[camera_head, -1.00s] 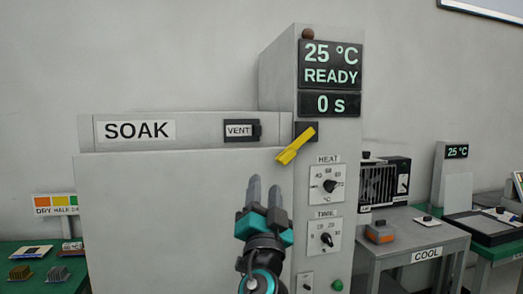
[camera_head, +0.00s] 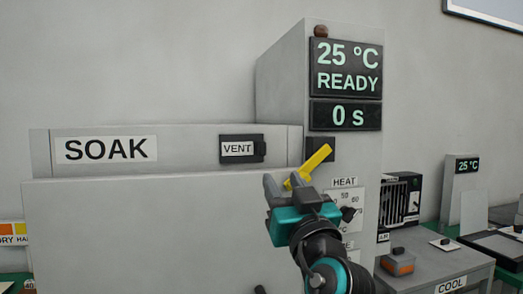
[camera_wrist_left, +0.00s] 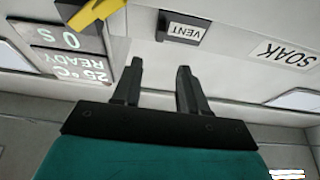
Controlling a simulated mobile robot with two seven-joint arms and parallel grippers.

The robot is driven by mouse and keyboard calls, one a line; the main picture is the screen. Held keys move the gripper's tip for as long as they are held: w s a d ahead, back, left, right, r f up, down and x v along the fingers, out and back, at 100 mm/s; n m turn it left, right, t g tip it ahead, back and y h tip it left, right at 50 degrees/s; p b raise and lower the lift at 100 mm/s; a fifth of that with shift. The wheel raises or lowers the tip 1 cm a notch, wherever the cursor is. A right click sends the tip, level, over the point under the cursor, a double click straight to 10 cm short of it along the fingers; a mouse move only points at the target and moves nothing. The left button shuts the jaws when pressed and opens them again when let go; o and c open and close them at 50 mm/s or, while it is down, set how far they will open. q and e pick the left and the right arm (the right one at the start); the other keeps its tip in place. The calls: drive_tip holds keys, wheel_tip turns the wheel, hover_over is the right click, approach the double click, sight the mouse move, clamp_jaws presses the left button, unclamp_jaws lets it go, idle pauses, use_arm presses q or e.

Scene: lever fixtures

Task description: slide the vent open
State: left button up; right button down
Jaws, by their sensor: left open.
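The vent (camera_head: 242,149) is a dark slider with a white VENT label, set in the upper front panel of the grey SOAK oven (camera_head: 200,230). It also shows, upside down, in the left wrist view (camera_wrist_left: 182,29). My left gripper (camera_head: 284,184) is in front of the oven, below and right of the vent in the head view, with its fingers pointing up. In the left wrist view its two fingers (camera_wrist_left: 158,85) are apart with nothing between them, and the vent lies beyond the tips. I cannot see my right gripper.
A yellow lever (camera_head: 316,160) juts from the control column close to my left fingers. The HEAT dial (camera_head: 350,213) is partly hidden by my arm. A display (camera_head: 345,80) reads 25 °C, READY and 0 s. A grey COOL table (camera_head: 430,265) stands at right.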

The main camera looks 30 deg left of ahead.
sight(264, 148)
use_arm(q)
drive_tip(key=p+x, duration=0.3)
drive_tip(key=x, duration=0.8)
drive_tip(key=shift+w+r+p, duration=0.1)
drive_tip(key=shift+r+p, duration=0.15)
drive_tip(key=shift+p, duration=0.1)
drive_tip(key=shift+w+a+r, duration=0.15)
drive_tip(key=shift+w+a, duration=0.3)
drive_tip(key=shift+a, duration=0.1)
clamp_jaws()
